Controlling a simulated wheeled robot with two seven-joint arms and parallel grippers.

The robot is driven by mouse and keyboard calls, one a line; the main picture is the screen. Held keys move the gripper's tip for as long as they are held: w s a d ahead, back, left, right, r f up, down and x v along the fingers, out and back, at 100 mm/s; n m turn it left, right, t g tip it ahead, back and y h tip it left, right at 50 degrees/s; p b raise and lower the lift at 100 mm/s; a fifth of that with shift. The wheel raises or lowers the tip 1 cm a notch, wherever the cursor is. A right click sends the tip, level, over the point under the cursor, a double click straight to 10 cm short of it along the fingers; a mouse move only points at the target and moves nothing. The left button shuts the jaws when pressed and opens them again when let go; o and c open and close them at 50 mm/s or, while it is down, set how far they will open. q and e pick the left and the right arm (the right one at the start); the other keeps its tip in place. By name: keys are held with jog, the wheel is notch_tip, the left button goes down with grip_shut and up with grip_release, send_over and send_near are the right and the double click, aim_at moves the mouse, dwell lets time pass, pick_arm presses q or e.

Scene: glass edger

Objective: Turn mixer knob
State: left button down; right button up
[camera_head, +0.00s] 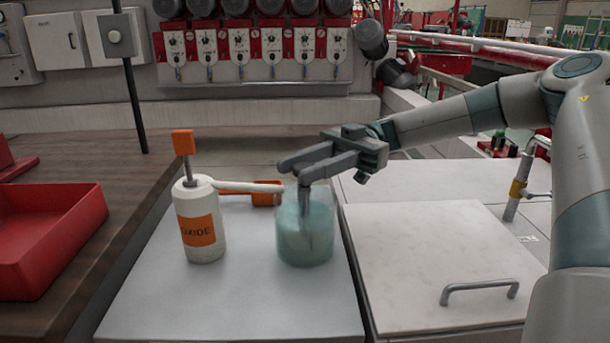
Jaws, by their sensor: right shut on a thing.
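My right gripper (295,170) reaches in from the right and is above a clear jar (289,245) of cloudy teal liquid. Its fingers are shut on a slim grey upright piece (304,208) that goes down into the jar; where the fingers end and the piece begins is hard to tell. No knob is clearly marked as the mixer's. A grey round knob (114,36) sits on a box on the back wall, well away from the gripper. My left gripper is not in view.
A white bottle labelled OXIDE (203,237) with an orange top stands left of the jar on a grey tabletop (240,315). An orange-handled item (264,187) lies behind. A red tray (85,222) is at left. A handled white lid (440,250) is at right. Machine valves line the back.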

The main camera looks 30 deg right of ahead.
jog(key=n+g, duration=0.1)
jog(key=g, duration=0.1)
jog(key=shift+w+n+g+h, duration=0.1)
jog(key=shift+n+g+h, duration=0.2)
jog(key=shift+n, duration=0.1)
jog(key=shift+r+n+g, duration=0.1)
jog(key=shift+n+g, duration=0.3)
jog(key=shift+g, duration=0.2)
jog(key=shift+n+g+h, duration=0.6)
jog(key=shift+g, duration=0.3)
jog(key=n+g+h+p, duration=0.1)
jog(key=n+g+p, duration=0.1)
jog(key=p, duration=0.1)
jog(key=shift+r+g+h, duration=0.15)
jog(key=shift+g+h, duration=0.25)
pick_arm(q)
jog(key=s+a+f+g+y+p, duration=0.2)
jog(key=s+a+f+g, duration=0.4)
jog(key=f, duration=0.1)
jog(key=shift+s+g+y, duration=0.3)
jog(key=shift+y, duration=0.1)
pick_arm(e)
jog(key=shift+n+g+h, duration=0.5)
jog(key=shift+n+g, duration=0.1)
jog(key=shift+n, duration=0.1)
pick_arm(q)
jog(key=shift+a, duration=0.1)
pick_arm(e)
jog(key=o, duration=1)
jog(key=shift+f, duration=0.2)
